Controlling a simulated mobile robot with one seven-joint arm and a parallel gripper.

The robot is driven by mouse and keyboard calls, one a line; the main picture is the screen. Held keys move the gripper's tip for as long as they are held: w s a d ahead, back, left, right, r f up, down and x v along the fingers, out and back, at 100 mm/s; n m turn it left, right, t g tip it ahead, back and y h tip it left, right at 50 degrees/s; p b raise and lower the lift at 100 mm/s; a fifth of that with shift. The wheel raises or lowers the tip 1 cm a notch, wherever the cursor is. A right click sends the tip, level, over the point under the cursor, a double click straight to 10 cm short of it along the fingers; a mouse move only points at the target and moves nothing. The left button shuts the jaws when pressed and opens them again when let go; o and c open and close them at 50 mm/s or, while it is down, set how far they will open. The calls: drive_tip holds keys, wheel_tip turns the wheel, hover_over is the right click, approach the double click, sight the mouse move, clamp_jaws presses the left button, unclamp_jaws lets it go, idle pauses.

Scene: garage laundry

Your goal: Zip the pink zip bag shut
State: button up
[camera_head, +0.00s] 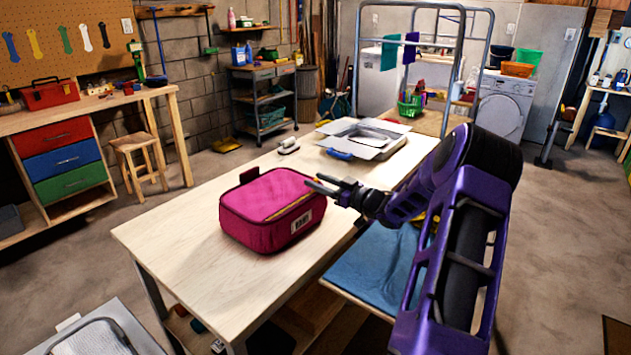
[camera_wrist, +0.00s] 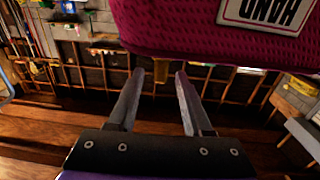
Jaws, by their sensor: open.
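The pink zip bag (camera_head: 262,225) stands on the pale wooden table with its lid face up. A yellowish strip, perhaps its zip, runs along the right upper edge, and a white label sits below it. My gripper (camera_head: 318,186) is at the bag's right far corner, with its fingers reaching left near the top edge. I cannot tell if they touch the bag. In the wrist view the bag (camera_wrist: 200,32) fills the top, with part of its label showing. There my gripper (camera_wrist: 158,76) is open, with nothing visible between its fingers. The zip pull cannot be made out.
The wooden table (camera_head: 180,238) is clear in front and left of the bag. Behind it lie a small white-topped item (camera_head: 289,146) and an open grey-white box (camera_head: 362,140). A blue cloth-like surface (camera_head: 378,265) lies below my arm on the right.

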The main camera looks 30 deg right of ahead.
drive_tip(key=shift+w+a, duration=0.2)
drive_tip(key=shift+w, duration=0.45)
clamp_jaws()
idle(1.0)
